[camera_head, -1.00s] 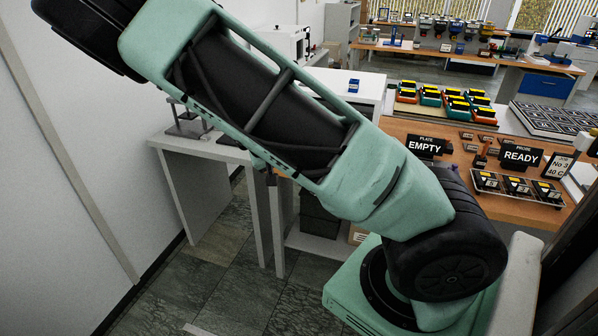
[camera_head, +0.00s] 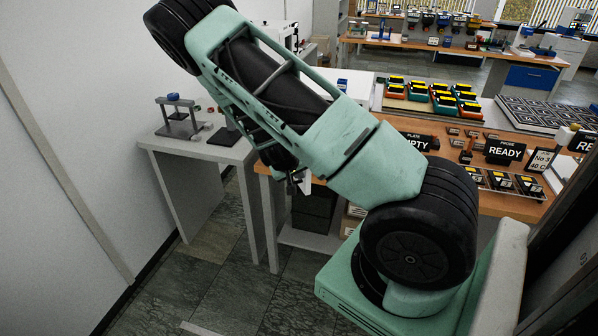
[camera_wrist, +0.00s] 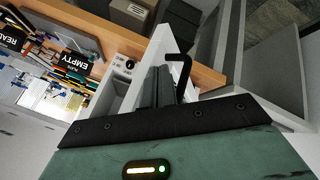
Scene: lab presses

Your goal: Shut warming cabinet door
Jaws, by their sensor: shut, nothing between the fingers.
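In the wrist view, a white box-like cabinet with a dark round dial (camera_wrist: 129,64) stands at the bench edge. A white panel (camera_wrist: 158,46), which looks like its door, carries a black bent handle (camera_wrist: 181,66). The panel seems to stand out from the cabinet, but its exact angle is unclear. My gripper (camera_wrist: 160,72) is shut and empty, with its grey fingers close to the panel and left of the handle. I cannot tell whether they touch. In the head view my arm hides most of the cabinet area, and the fingers cannot be made out clearly.
A wooden bench (camera_head: 515,208) holds EMPTY and READY signs (camera_head: 504,152) and orange and green racks (camera_head: 420,93). A grey side table (camera_head: 205,148) with a small press (camera_head: 178,118) stands by the left wall. Tiled floor (camera_head: 215,265) is open in front.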

